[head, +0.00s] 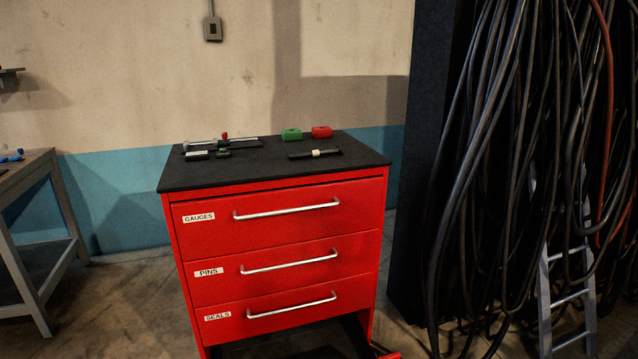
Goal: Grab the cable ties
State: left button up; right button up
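No cable ties can be made out for certain. A bundle of thin dark strips with a pale band around the middle (300,155) lies on the black top of the red drawer cabinet (180,183); it may be cable ties, but it is too small to tell. The closed drawers are labelled GAUGES (290,222), PINS (300,268) and SEALS (300,312). Below them a lowest drawer (388,356) appears pulled open, with a dark inside mostly cut off by the picture's bottom edge; its contents cannot be seen. Neither of my grippers is in view.
A caliper-like tool (205,145) and small tools lie at the cabinet top's left, a green block (291,134) and red block (322,132) at its back. Hanging black cables (500,150) and a ladder (545,300) crowd the right. A grey bench (30,170) stands left.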

aim_at(312, 154)
jog(key=i+j, duration=0.2)
jog(key=i+j+z, duration=0.15)
jog(key=j+z, duration=0.25)
jog(key=i+j+z, duration=0.1)
jog(key=j+z, duration=0.15)
jog(key=z, duration=0.55)
